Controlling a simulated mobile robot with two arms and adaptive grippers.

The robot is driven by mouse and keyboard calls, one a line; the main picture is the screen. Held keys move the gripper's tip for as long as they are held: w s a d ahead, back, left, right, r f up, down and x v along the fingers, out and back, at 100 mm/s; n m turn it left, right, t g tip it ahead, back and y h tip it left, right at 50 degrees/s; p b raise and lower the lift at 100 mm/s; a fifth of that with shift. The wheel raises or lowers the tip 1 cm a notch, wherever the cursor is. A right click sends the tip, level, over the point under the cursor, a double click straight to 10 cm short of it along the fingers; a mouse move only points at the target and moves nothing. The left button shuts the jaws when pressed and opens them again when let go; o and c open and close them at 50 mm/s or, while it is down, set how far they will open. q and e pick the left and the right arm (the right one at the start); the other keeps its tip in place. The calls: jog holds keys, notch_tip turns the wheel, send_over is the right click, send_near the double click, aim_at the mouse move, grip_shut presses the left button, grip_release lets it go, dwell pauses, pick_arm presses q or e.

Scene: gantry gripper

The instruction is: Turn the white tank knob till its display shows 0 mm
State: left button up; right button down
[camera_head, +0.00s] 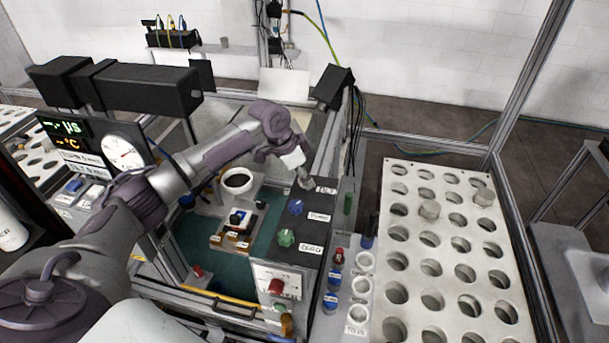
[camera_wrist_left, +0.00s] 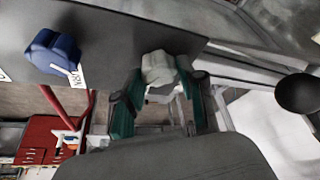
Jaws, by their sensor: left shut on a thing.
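The white knob (camera_wrist_left: 158,68) sits on the dark panel (camera_head: 318,222) and shows between the fingers in the left wrist view. My left gripper (camera_head: 303,181) reaches down to the far end of this panel in the head view, by a small white label (camera_head: 326,187). In the wrist view its green-padded fingers (camera_wrist_left: 157,94) are on both sides of the knob, shut on it. In the head view the gripper hides most of the knob. I cannot find a readable millimetre display. My right gripper is not in view.
A blue knob (camera_head: 296,207) and a green knob (camera_head: 286,237) are on the same panel; the blue one also shows in the wrist view (camera_wrist_left: 52,52). A white rack with round holes (camera_head: 449,270) stands to the right. A round gauge (camera_head: 124,153) and a dark display (camera_head: 66,133) stand left.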

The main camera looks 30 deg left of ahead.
pick_arm(q)
jog(key=shift+m, duration=0.6)
jog(key=shift+g, duration=0.3)
jog(key=shift+a, duration=0.1)
jog(key=o, duration=1.1)
jog(key=shift+a+r, duration=0.1)
jog(key=shift+r, duration=0.2)
jog(key=s+a, duration=0.2)
jog(key=a, duration=0.1)
jog(key=s+a, duration=0.6)
jog(key=shift+s+a+r, duration=0.1)
jog(key=shift+r, duration=0.15)
